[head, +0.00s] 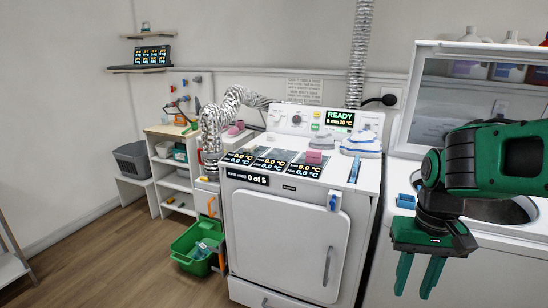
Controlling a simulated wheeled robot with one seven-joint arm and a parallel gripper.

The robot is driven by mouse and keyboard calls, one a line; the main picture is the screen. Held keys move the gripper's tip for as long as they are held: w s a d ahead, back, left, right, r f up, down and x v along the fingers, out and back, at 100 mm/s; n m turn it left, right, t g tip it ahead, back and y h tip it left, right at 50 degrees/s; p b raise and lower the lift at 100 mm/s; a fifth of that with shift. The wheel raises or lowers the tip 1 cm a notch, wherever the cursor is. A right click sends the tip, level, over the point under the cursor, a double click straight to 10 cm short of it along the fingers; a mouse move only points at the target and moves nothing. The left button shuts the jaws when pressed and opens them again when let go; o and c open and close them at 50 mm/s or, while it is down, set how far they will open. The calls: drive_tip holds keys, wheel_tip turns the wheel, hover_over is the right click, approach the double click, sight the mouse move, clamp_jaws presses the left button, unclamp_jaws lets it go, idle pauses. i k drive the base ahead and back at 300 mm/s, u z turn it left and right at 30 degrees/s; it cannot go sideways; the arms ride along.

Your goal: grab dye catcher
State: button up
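My gripper (418,276) is at the right, pointing down in front of the white top-opening machine (425,55). Its two green fingers are apart with nothing between them. No object is clearly recognisable as a dye catcher. A small blue block (405,201) lies on the left front edge of the open machine, just above and behind my gripper, apart from the fingers. A small pink block (314,157) sits on top of the white front-door machine (285,235), left of my gripper. My arm hides part of the open machine's inside.
Folded blue-and-white cloth (361,141) and display panels (270,160) lie on the front-door machine. A green bin (190,262) stands on the floor to its left. Bottles (468,65) stand behind the raised lid. The wooden floor (110,265) at left is mostly clear.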

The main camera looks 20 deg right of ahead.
sight(313, 156)
drive_tip(key=i, duration=1.5)
drive_tip(key=z, duration=0.8)
